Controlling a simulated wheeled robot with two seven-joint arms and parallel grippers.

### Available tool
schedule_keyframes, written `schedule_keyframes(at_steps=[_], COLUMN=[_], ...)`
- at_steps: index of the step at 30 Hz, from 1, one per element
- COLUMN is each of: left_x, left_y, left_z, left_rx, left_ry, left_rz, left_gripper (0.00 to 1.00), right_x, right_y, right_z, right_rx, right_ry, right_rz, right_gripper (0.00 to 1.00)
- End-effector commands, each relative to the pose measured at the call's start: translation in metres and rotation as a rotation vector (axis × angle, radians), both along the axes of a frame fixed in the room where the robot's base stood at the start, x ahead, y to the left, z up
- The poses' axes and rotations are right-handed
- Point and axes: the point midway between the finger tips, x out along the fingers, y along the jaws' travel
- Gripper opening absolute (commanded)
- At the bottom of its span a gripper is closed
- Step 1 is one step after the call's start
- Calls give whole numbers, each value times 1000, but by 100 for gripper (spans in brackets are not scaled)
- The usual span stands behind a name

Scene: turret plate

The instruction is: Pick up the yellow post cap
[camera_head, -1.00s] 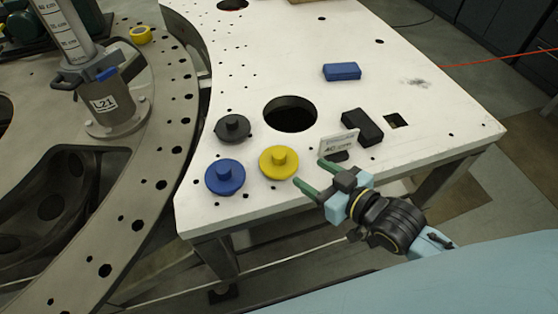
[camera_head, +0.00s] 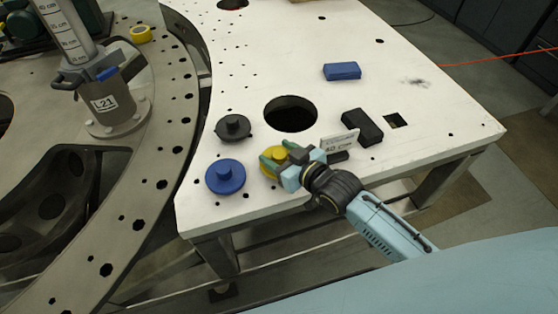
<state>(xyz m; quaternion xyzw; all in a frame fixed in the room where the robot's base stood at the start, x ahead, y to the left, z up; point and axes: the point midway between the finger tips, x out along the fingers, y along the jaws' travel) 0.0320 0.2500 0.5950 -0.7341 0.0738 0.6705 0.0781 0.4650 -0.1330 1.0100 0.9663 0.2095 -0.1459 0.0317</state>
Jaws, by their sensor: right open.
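The yellow post cap (camera_head: 268,170) is a round disc with a raised knob. It lies on the white table (camera_head: 235,100) near its front edge, partly hidden by my right gripper. My right gripper (camera_head: 272,162) is open, with its green fingers over the cap, around or just above the knob; I cannot tell which. My left gripper is not in view.
A blue cap (camera_head: 225,177) lies left of the yellow cap and a black cap (camera_head: 233,127) lies behind it. A blue block (camera_head: 342,71) lies farther back. A large hole (camera_head: 290,114) opens in the table behind.

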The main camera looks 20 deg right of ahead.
Motion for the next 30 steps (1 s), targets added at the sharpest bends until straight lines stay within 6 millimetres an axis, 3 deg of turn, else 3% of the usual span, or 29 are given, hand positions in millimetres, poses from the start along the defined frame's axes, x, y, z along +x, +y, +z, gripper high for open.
schedule_keyframes(at_steps=[7,19,26,30], left_x=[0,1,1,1], left_y=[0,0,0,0], left_z=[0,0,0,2], left_rx=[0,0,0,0], left_ry=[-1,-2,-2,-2], left_rz=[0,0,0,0], left_gripper=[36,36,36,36], right_x=[1,1,1,1], right_y=[1,0,0,1], right_z=[-1,-1,2,17], right_rx=[0,0,0,0], right_ry=[1,1,-1,-4], right_rz=[0,0,0,2], right_gripper=[56,4,4,4])
